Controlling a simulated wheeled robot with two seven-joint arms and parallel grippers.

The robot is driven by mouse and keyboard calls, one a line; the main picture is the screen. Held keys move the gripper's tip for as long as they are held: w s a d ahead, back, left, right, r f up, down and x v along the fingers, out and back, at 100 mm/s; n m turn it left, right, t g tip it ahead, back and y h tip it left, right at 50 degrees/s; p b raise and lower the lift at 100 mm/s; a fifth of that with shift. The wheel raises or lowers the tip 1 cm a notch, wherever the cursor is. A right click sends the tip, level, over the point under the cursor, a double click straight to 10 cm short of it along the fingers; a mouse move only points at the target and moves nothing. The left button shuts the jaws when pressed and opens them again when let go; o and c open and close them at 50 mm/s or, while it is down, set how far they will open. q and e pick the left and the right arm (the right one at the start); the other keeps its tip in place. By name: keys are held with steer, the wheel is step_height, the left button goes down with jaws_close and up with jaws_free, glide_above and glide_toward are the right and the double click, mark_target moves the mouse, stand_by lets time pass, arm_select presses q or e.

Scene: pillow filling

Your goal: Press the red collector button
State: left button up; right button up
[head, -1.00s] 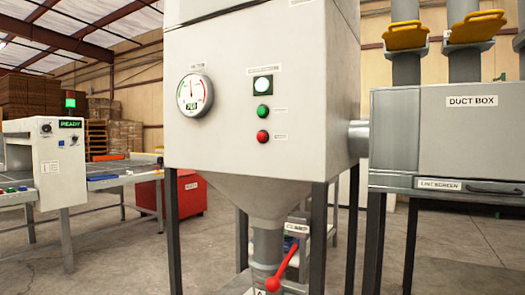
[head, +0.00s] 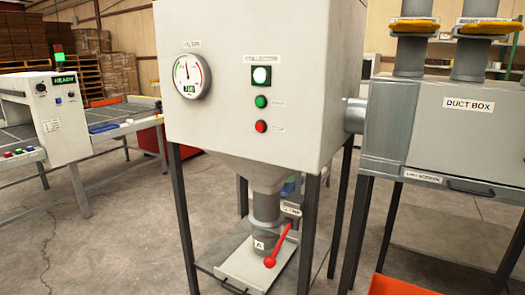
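The red collector button (head: 261,126) is on the front of the white collector cabinet (head: 215,140), below a green button (head: 261,101) and a lit white lamp (head: 261,75). The red button has a small label at its right. A round filter gauge (head: 192,76) with a needle and a green digital readout is at the left of the same face. Neither of my grippers shows in the head view, and nothing covers the button.
A funnel with a red-handled valve (head: 270,261) hangs under the cabinet above a tray (head: 231,271), between dark legs. A duct box (head: 465,125) stands at the right, with an orange surface (head: 395,285) below. A control stand (head: 62,125) with a table is at the left.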

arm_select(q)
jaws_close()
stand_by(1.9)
